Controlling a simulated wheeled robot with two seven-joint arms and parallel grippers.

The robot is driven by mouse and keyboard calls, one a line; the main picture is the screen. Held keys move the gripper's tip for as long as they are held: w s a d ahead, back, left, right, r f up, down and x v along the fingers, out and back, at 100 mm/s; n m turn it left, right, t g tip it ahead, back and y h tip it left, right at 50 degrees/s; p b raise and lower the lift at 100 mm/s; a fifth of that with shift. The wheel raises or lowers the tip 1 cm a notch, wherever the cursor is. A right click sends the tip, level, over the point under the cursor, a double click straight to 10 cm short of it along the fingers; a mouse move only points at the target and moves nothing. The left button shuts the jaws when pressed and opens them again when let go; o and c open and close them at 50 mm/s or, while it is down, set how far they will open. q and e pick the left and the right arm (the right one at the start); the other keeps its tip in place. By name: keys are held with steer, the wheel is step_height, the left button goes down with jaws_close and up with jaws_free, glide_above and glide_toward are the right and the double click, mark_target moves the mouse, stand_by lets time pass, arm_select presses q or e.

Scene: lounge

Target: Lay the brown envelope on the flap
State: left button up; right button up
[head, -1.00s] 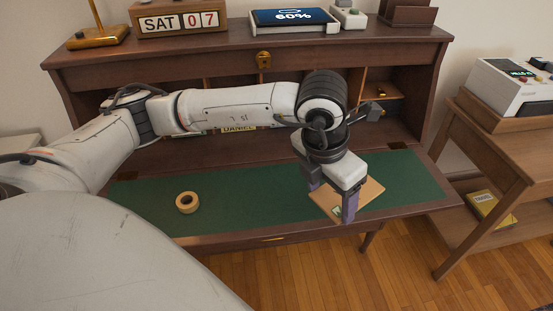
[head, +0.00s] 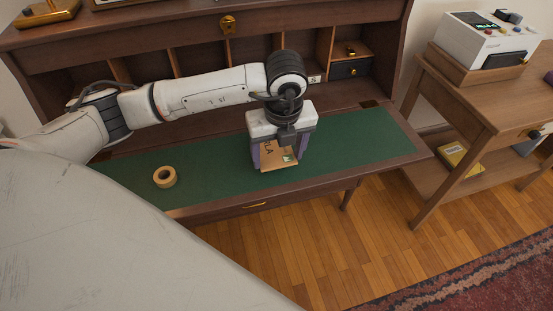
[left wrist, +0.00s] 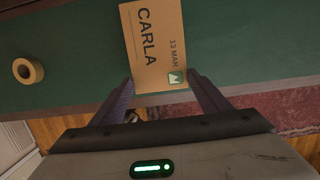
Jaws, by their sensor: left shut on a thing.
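The brown envelope (head: 281,160) carries the name CARLA, a date and a green stamp, which read clearly in the left wrist view (left wrist: 155,45). My left gripper (head: 279,164) is shut on it, with one finger at each side of its near end. The envelope is over the green-topped flap (head: 215,178) of the desk, towards the front edge. I cannot tell whether it touches the green surface. The gripper hides part of the envelope in the head view. My right gripper is not in view.
A roll of tape (head: 165,177) lies on the flap to the left. Pigeonholes and a small dark drawer (head: 350,69) stand behind. A side table (head: 455,100) with a white device (head: 487,42) is at the right. The flap's right part is clear.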

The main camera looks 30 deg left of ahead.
mark_target(278, 162)
arm_select(q)
step_height(278, 162, down, 3)
steer(key=shift+f, duration=0.2)
steer(key=o, duration=1.1)
step_height(278, 162, up, 12)
steer(key=s+d, duration=0.1)
steer(key=shift+s+d, duration=0.2)
steer(key=shift+d, duration=0.1)
steer(key=shift+f, duration=0.1)
